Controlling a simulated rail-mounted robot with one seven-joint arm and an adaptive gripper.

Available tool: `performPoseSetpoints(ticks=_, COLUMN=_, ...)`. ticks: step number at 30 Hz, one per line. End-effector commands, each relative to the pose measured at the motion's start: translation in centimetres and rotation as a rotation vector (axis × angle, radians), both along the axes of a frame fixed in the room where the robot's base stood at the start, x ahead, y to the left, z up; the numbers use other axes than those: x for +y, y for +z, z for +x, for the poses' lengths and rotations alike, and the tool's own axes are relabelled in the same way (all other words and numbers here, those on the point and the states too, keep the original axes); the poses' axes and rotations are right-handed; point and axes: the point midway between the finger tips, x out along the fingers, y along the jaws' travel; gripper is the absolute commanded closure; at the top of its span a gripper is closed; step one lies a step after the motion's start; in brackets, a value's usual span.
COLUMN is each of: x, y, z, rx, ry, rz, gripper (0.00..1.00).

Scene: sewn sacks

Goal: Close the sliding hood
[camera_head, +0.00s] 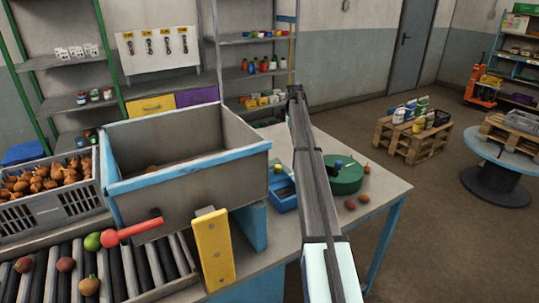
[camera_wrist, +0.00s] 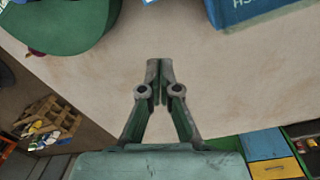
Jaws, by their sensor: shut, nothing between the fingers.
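A grey metal bin-like body (camera_head: 185,200) with a blue rim stands over a roller conveyor at the left in the head view. A red handle (camera_head: 133,230) sticks out at its front. This looks like the hood, but I cannot tell for sure how far it is slid. My gripper (camera_wrist: 158,82) is shut and empty above the pale tabletop in the wrist view. In the head view my arm rises to the right of the grey body, clear of the red handle. The hood does not show in the wrist view.
A yellow block (camera_head: 214,247) stands right of the handle. A green round object (camera_head: 346,183) and a blue device (camera_head: 282,194) sit on the table (camera_head: 383,187). Fruit lies on the rollers (camera_head: 135,268). An onion crate (camera_head: 45,212) is at left.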

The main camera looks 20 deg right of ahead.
Motion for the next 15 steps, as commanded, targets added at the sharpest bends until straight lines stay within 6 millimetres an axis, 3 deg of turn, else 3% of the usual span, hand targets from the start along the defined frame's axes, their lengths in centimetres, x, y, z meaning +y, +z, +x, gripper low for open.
performPoseSetpoints(ticks=1, x=2.0, y=1.8, z=0.3, rx=0.051, ry=-0.014, rz=0.037, gripper=1.00)
performPoseSetpoints(ticks=6, x=6.5, y=4.4, z=-0.4, rx=0.183, ry=-0.054, rz=0.116, gripper=1.00)
performPoseSetpoints(ticks=11, x=8.0, y=4.9, z=-0.9, rx=0.230, ry=-0.066, rz=0.138, gripper=1.00)
performPoseSetpoints(ticks=15, x=8.1, y=3.7, z=-1.3, rx=0.232, ry=-0.067, rz=0.140, gripper=1.00)
